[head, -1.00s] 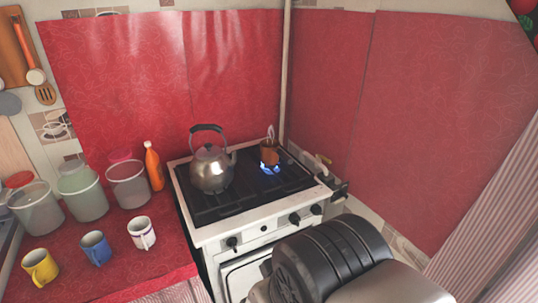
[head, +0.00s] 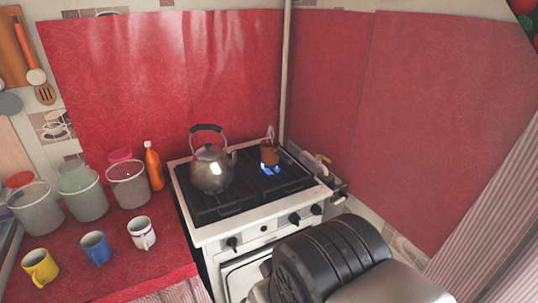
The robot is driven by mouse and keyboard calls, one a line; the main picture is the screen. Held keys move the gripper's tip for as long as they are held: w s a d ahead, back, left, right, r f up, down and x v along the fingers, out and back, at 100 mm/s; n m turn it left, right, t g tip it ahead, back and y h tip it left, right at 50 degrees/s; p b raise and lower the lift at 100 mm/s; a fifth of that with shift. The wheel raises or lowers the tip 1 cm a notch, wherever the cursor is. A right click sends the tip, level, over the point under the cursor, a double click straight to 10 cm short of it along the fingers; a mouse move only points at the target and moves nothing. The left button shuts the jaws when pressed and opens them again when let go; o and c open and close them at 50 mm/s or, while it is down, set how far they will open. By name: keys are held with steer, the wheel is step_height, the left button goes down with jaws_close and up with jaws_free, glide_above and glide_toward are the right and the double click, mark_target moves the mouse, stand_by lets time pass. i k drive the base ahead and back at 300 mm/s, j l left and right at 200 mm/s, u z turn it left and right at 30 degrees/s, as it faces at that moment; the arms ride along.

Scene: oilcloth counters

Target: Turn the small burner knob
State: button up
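The white stove (head: 270,222) stands in the corner with a black top. Dark knobs sit on its front panel: a left knob (head: 232,243), a middle-right knob (head: 295,218) and a right knob (head: 317,209). A small dark button (head: 264,228) is between them. I cannot tell which knob serves the small burner. My arm covers the lower right of the stove front. My gripper is not visible.
A metal kettle (head: 211,170) stands on the stove's left side. Mugs, lidded buckets and an orange bottle (head: 154,167) stand on the red counter (head: 120,262) at left. A striped curtain (head: 490,235) hangs at right.

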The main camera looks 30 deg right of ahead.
mark_target(315, 210)
steer(key=z, duration=1.15)
steer(key=i, duration=0.5)
